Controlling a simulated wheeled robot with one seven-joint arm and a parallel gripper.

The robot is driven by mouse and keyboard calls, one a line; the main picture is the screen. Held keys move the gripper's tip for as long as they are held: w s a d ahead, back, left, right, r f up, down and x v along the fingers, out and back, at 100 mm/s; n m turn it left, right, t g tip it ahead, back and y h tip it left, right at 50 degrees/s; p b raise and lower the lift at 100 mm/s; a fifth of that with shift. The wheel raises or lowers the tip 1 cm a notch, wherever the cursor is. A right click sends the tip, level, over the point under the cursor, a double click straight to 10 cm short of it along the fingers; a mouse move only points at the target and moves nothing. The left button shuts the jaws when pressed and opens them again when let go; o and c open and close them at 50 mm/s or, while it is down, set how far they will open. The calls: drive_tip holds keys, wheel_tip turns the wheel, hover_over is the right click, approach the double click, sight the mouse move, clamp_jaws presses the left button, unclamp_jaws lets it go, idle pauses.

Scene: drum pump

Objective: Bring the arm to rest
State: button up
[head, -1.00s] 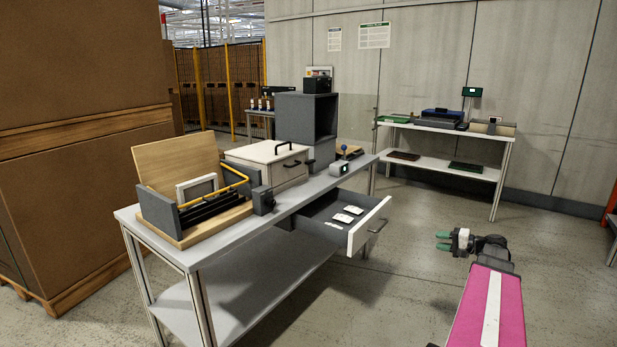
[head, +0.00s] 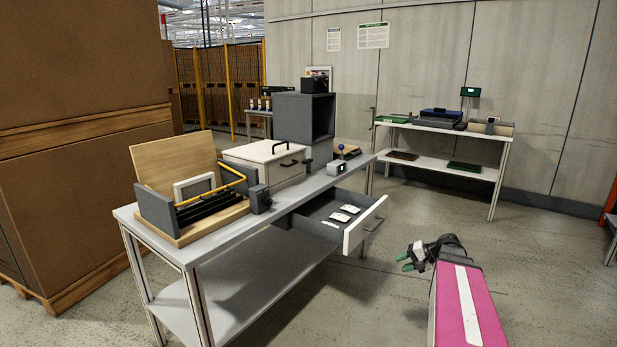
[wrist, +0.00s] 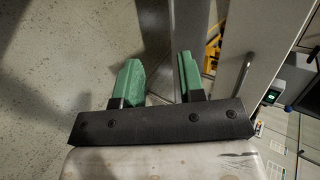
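My arm with its pink link shows at the lower right of the head view. My gripper (head: 405,260) has green fingers and is off to the right of the workbench, over bare floor and apart from everything. In the wrist view my gripper (wrist: 160,82) shows its two green fingers spread with a gap between them and nothing in it. The open drawer (head: 350,238) of the workbench is the nearest thing to it, to its left.
The workbench (head: 150,222) holds a wooden rack, a white box (head: 262,158) and a grey cabinet (head: 303,118). Several white packets lie in the open drawer. A second bench (head: 425,128) stands by the back wall. The floor around my gripper is clear.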

drive_tip(key=s+a+f+n+g+h, duration=0.2)
drive_tip(key=s+a+h, duration=0.3)
drive_tip(key=a, duration=0.3)
drive_tip(key=s+a+f+n+g+h, duration=0.2)
drive_tip(key=s+a+f+n+h, duration=0.1)
drive_tip(key=s+a, duration=0.4)
wheel_tip(320, 180, down, 2)
drive_tip(key=shift+a+h, duration=0.45)
drive_tip(key=shift+h, duration=0.45)
